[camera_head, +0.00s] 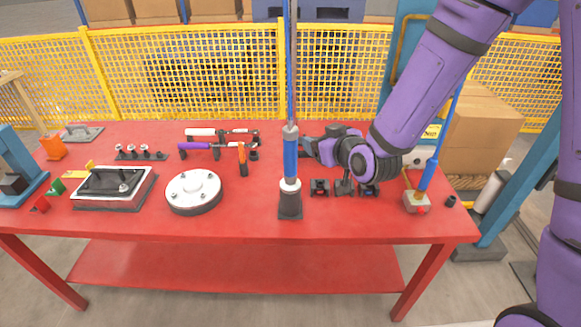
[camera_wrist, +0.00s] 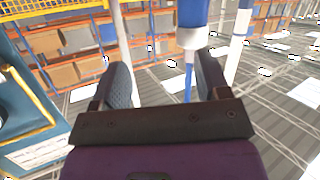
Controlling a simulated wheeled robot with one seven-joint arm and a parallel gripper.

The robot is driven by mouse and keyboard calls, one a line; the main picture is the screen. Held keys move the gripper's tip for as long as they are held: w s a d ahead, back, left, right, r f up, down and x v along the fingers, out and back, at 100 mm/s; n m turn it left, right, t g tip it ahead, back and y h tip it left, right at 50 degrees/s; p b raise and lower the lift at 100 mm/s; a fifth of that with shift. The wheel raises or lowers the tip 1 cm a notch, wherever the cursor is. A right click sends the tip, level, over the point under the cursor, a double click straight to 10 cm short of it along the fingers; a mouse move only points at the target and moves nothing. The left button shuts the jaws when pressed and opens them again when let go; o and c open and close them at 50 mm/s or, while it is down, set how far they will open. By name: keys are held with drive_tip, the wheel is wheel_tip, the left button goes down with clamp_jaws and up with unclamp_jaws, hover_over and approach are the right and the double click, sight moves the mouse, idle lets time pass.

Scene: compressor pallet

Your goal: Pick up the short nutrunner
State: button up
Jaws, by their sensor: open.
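An upright tool with a blue body and pale grey cap, which I take to be the short nutrunner (camera_head: 290,160), stands in a dark block near the table's middle. A hose or cable rises from its top. My gripper (camera_head: 307,146) is just right of it, pointing left, partly hidden by my wrist. In the wrist view a blue and white cylinder (camera_wrist: 192,22), apparently the same tool, shows ahead, nearer the right finger. My gripper (camera_wrist: 162,72) is open there, its fingers wide apart with nothing gripped. Whether a finger touches the tool cannot be told.
The red table (camera_head: 240,220) also holds a round flanged plate (camera_head: 194,190), a dark rectangular cover (camera_head: 112,184), wrenches (camera_head: 200,146) and an orange-handled tool (camera_head: 242,158). Another blue tool (camera_head: 429,172) stands at the right. Small dark fixtures (camera_head: 320,187) lie below my wrist. A yellow fence (camera_head: 200,80) is behind.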

sight(293, 152)
drive_tip(key=s+a+f+m+t+y, duration=0.1)
drive_tip(key=s+a+f+m+t, duration=0.2)
drive_tip(key=f, duration=0.4)
drive_tip(key=shift+n, duration=0.7)
drive_tip(key=x, duration=0.5)
drive_tip(key=shift+w+a+r, duration=0.25)
drive_tip(key=shift+a+r, duration=0.05)
drive_tip(key=shift+a, duration=0.15)
drive_tip(key=shift+f+x, duration=0.2)
drive_tip(key=shift+x, duration=2.7)
drive_tip(key=shift+d, duration=0.15)
clamp_jaws()
